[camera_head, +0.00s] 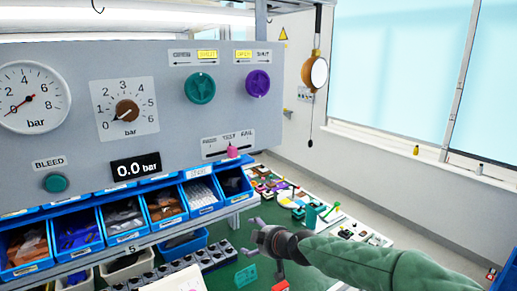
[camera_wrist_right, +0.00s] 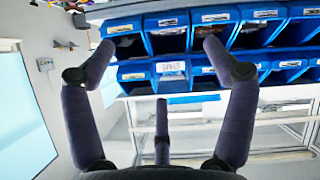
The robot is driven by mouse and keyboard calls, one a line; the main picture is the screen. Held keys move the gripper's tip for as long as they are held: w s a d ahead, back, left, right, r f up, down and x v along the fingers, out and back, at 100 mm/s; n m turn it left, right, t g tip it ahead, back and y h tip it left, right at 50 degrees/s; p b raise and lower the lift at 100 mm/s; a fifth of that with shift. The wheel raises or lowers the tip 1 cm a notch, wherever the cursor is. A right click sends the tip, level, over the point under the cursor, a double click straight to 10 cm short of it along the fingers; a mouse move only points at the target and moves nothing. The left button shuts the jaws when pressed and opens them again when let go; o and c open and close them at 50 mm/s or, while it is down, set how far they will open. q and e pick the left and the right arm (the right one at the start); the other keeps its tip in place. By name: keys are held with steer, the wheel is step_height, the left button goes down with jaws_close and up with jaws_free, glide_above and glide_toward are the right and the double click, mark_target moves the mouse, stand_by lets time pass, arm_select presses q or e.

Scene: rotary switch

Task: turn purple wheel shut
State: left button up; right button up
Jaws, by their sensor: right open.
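The purple wheel (camera_head: 258,83) is on the right part of the grey panel. Above it is a label (camera_head: 254,56) with OPEN lit yellow on the left and SHUT plain on the right. My right gripper (camera_head: 250,238) is in front of the bench, well below the wheel and apart from it. In the right wrist view my right gripper (camera_wrist_right: 160,45) has its fingers spread wide with nothing between them, facing blue bins. The wheel does not show in the wrist view. My left gripper is not in view.
A teal wheel (camera_head: 200,88) is left of the purple one, its SHUT label lit yellow. A pink slider (camera_head: 233,151) sits below on the panel. Blue bins (camera_head: 204,194) line the panel's foot.

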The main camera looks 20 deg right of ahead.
steer(key=s+d+r+n+t+y+p, duration=0.1)
steer(key=s+r+n+t+p, duration=0.15)
steer(key=r, duration=1.15)
steer(key=s+d+r+n+t+p, duration=0.1)
steer(key=s+r+p, duration=0.15)
steer(key=r, duration=1.15)
steer(key=n+t+y+p, duration=0.2)
steer(key=n+p, duration=0.1)
steer(key=p, duration=0.1)
glide_toward(259, 83)
steer(key=p+x, duration=0.2)
steer(key=x, duration=0.7)
steer(key=shift+w+a, duration=0.2)
steer(key=shift+d, duration=0.1)
steer(key=c, duration=1.1)
